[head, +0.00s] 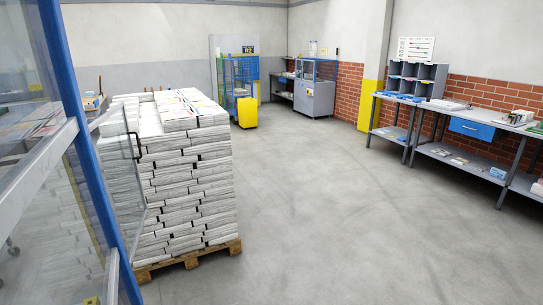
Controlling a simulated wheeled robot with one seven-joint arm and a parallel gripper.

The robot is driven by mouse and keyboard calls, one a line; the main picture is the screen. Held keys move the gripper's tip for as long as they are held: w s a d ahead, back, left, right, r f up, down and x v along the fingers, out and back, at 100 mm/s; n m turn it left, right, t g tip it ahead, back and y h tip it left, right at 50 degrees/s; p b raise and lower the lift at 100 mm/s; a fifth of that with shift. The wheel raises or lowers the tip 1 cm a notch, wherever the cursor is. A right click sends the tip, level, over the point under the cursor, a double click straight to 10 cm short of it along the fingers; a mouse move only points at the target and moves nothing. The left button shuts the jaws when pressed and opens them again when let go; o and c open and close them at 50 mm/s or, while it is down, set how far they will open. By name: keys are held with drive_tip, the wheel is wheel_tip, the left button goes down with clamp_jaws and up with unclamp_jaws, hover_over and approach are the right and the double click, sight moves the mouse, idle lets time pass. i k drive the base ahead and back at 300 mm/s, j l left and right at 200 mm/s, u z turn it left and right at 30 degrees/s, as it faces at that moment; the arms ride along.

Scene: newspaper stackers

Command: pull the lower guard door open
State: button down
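A clear panel with a thin pale frame (146,209) and a black handle (135,146) shows at the left, beyond a blue post (88,160). It looks like the lower guard door, standing out at an angle from the post, its top about level with the grey rail (40,152). The paper stack behind shows through it, so its edges are hard to make out. I cannot tell how far it is open. My gripper is not in view.
A tall stack of newspapers (195,170) on a wooden pallet (190,260) stands close beyond the door. Workbenches (455,160) line the right brick wall. A yellow bin (246,112) and a grey cabinet (315,98) stand at the back. The middle floor is clear.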

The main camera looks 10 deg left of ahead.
sight(97, 122)
drive_tip(key=i+j+u, duration=0.25)
drive_tip(key=i+u, duration=0.2)
drive_tip(key=i, duration=0.2)
drive_tip(key=i+u, duration=0.45)
drive_tip(key=i, duration=0.2)
drive_tip(key=i+l+u, duration=0.15)
drive_tip(key=i+u, duration=0.25)
drive_tip(key=i, duration=0.3)
drive_tip(key=i+l+u, duration=0.1)
drive_tip(key=i+u, duration=0.4)
drive_tip(key=i+l+u, duration=0.25)
drive_tip(key=i+u, duration=0.2)
drive_tip(key=i+l+u, duration=0.1)
drive_tip(key=i+u, duration=0.2)
drive_tip(key=u, duration=0.15)
drive_tip(key=i+l+u, duration=0.25)
drive_tip(key=u, duration=0.25)
drive_tip(key=i+l+u, duration=0.3)
drive_tip(key=u, duration=0.15)
